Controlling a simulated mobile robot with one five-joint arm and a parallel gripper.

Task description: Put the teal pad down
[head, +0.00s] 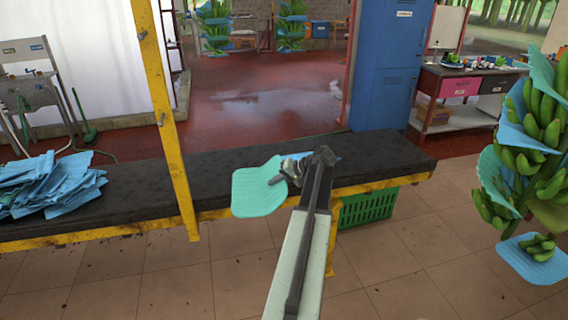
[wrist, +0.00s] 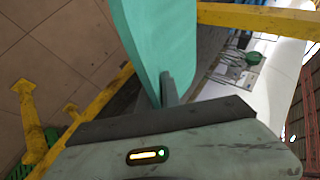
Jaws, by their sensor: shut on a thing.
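The teal pad (head: 258,192) is a thin sheet with rounded corners. It hangs tilted from my gripper (head: 290,171), to the left of it, in front of the bench's front edge in the head view. My gripper is shut on the pad's edge. In the wrist view the teal pad (wrist: 160,40) fills the upper middle, with a grey finger (wrist: 168,88) against it. The other finger is hidden behind the pad. I cannot tell exactly how high the pad is above the black bench top (head: 235,151).
A heap of blue pads (head: 45,185) lies on the bench's left end. A yellow post (head: 165,110) rises beside the bench. A green crate (head: 367,207) sits below it. A banana stem with blue pads (head: 525,150) hangs at right. The bench top right of the post looks mostly clear.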

